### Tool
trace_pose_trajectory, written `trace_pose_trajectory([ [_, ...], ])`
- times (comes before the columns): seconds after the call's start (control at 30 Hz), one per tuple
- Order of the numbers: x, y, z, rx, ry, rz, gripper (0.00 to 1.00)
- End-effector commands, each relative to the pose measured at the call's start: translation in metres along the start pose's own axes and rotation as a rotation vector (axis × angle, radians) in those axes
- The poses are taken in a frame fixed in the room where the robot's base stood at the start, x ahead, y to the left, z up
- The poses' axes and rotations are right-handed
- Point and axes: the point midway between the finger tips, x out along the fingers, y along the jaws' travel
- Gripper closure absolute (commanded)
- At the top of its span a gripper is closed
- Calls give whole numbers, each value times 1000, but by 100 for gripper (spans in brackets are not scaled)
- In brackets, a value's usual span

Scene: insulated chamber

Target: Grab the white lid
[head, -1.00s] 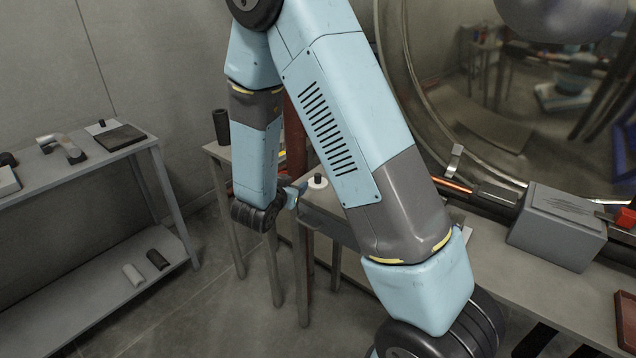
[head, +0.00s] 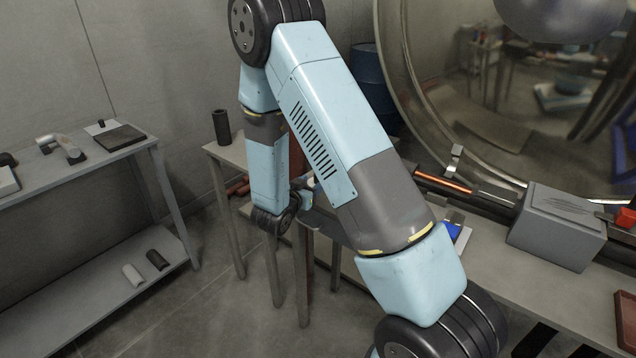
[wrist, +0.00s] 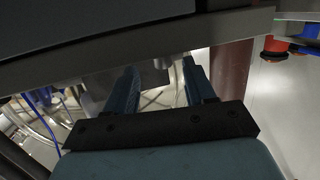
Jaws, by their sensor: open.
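I cannot make out the white lid for certain in either view now; in the head view my arm covers the part of the workbench where a white disc with a dark knob showed earlier. My gripper (wrist: 160,82) shows in the wrist view with its two blue fingers apart and nothing clearly held between them. A grey surface lies beyond the fingertips, too dim to name. In the head view the gripper is mostly hidden behind my arm, close to the bench edge.
A grey box (head: 556,228) and a red tray (head: 627,318) stand on the workbench at right. A dark cylinder (head: 221,127) stands on the bench at the back. A shelf unit (head: 85,170) is at left. A bench edge (wrist: 140,47) crosses close above my fingers.

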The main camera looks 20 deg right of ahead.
Motion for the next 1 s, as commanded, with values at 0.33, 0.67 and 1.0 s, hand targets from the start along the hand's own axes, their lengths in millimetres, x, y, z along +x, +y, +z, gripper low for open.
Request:
trace_pose_trajectory([
  [0.33, 26, -3, -4, 1, 0, 2, 46],
  [0.67, 54, -5, -5, -1, -1, -2, 46],
  [1.0, 54, -5, -5, 0, 0, -2, 65],
])
